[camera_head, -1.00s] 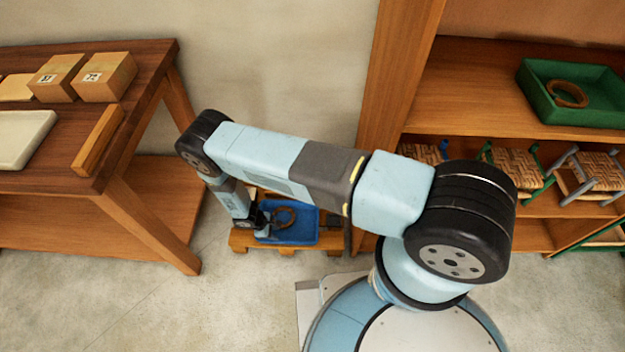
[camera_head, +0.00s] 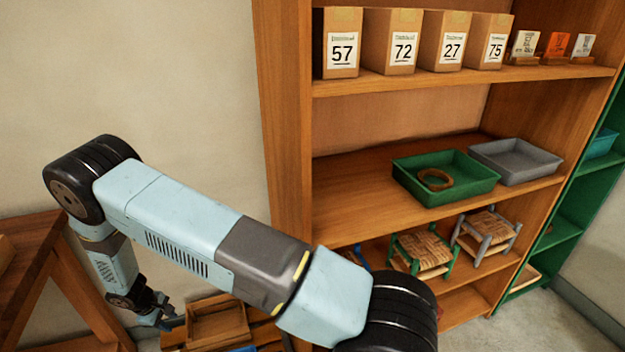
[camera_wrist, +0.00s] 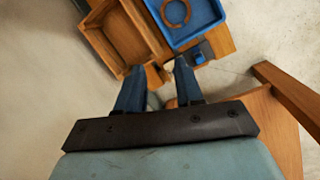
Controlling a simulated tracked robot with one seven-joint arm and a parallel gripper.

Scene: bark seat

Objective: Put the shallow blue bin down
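The shallow blue bin (camera_wrist: 203,22) lies at the top of the wrist view, with a brown ring (camera_wrist: 177,12) in it. It appears to rest on a low wooden platform (camera_wrist: 218,42), beside an open wooden box (camera_wrist: 122,38). My gripper (camera_wrist: 160,66) is open, its two blue fingers apart with nothing held between them, and its fingertips are just short of the bin's near edge. In the head view my gripper (camera_head: 163,318) hangs at the lower left, left of the wooden box (camera_head: 217,322); the bin is mostly out of that frame.
A wooden shelf unit stands at right, with numbered cartons (camera_head: 392,40) on top. Its middle board (camera_head: 350,190) holds a green bin (camera_head: 445,178) with a ring and a grey bin (camera_head: 515,160); free room is left of them. Woven stools (camera_head: 422,252) sit below. A table (camera_head: 30,255) stands at left.

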